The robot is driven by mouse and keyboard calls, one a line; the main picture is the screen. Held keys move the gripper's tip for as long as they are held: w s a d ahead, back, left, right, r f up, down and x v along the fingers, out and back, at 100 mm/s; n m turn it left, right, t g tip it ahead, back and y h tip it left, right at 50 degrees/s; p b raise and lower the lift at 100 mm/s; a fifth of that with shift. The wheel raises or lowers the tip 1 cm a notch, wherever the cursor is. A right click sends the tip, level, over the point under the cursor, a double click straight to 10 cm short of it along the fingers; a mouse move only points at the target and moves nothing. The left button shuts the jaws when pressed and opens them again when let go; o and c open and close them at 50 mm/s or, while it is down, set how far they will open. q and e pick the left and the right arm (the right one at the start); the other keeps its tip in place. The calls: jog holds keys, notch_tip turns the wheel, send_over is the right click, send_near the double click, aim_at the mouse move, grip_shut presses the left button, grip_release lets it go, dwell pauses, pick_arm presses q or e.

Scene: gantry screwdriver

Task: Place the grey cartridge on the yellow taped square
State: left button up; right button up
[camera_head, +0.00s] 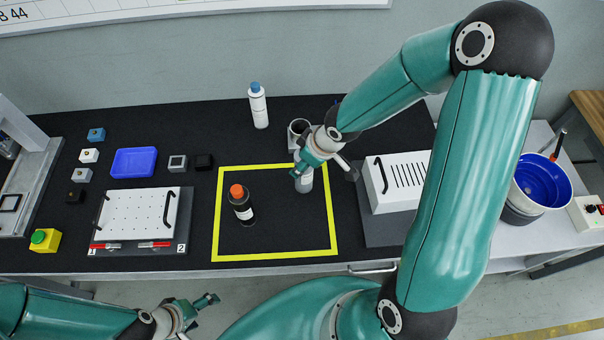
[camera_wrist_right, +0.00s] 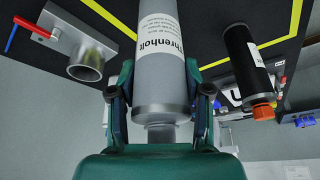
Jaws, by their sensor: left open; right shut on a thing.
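The grey cartridge (camera_head: 304,182) with a white label is held by my right gripper (camera_head: 307,168), over the inner upper-right part of the yellow taped square (camera_head: 276,257). In the right wrist view the cartridge (camera_wrist_right: 160,60) sits between both fingers (camera_wrist_right: 162,100), its far end near the yellow tape (camera_wrist_right: 110,14). I cannot tell whether it touches the table. My left gripper (camera_head: 206,300) is open and empty, in front of the table's edge.
A black bottle with an orange cap (camera_head: 241,206) stands inside the square at left; it also shows in the wrist view (camera_wrist_right: 247,65). A metal cup (camera_head: 298,131) stands just behind the square. A white slotted box (camera_head: 397,180) is at right. The square's front middle is clear.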

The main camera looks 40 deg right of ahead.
notch_tip(320, 180, down, 4)
jog(key=b, duration=0.3)
jog(key=shift+r, duration=0.1)
jog(key=o, duration=1.2)
